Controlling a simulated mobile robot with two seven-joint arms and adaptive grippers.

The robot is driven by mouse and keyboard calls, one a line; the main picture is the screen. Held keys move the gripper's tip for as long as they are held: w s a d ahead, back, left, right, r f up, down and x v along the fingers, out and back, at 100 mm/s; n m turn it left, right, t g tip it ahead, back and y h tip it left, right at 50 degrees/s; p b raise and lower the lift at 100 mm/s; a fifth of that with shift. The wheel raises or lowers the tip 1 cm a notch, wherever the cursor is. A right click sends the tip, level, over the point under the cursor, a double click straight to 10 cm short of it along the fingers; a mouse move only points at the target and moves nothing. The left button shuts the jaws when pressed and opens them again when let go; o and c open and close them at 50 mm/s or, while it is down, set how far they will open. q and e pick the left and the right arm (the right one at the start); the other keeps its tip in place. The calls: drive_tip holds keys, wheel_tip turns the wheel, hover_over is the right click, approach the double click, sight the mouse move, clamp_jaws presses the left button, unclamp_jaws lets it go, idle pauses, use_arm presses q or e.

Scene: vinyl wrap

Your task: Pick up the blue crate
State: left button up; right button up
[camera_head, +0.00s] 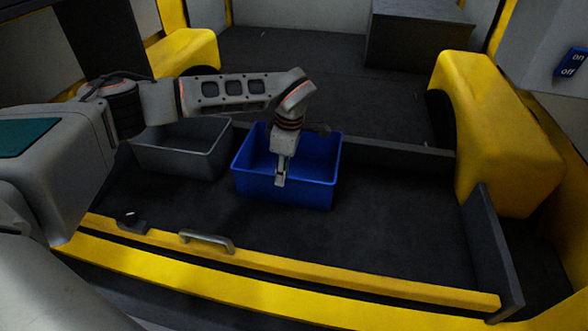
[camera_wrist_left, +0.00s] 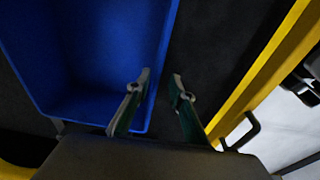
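The blue crate (camera_head: 312,193) stands upright and looks empty on the dark floor, in the middle of the head view. My left gripper (camera_head: 281,179) reaches down at its near wall; the arm hides part of the crate's inside. In the left wrist view the blue crate (camera_wrist_left: 90,55) fills the left side. There my left gripper (camera_wrist_left: 160,79) is open, with one finger over the crate's inside and the other beyond its rim. The rim runs between the two fingers, with a gap visible. My right gripper is not in view.
A grey crate (camera_head: 180,151) stands just left of the blue one. A low dark wall (camera_head: 395,154) runs behind. A yellow edge (camera_head: 300,276) with a grey handle (camera_head: 207,241) lies in front. The dark floor right of the blue crate is clear, up to a yellow wheel housing (camera_head: 500,130).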

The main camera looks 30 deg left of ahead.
use_arm(q)
wheel_tip(320, 180, down, 3)
drive_tip(key=b, duration=0.2)
hover_over(281, 203)
wheel_tip(281, 203, down, 6)
drive_tip(key=shift+a+r, duration=0.1)
drive_tip(key=shift+a, duration=0.05)
drive_tip(key=shift+r, duration=0.2)
clamp_jaws()
drive_tip(key=shift+w, duration=0.1)
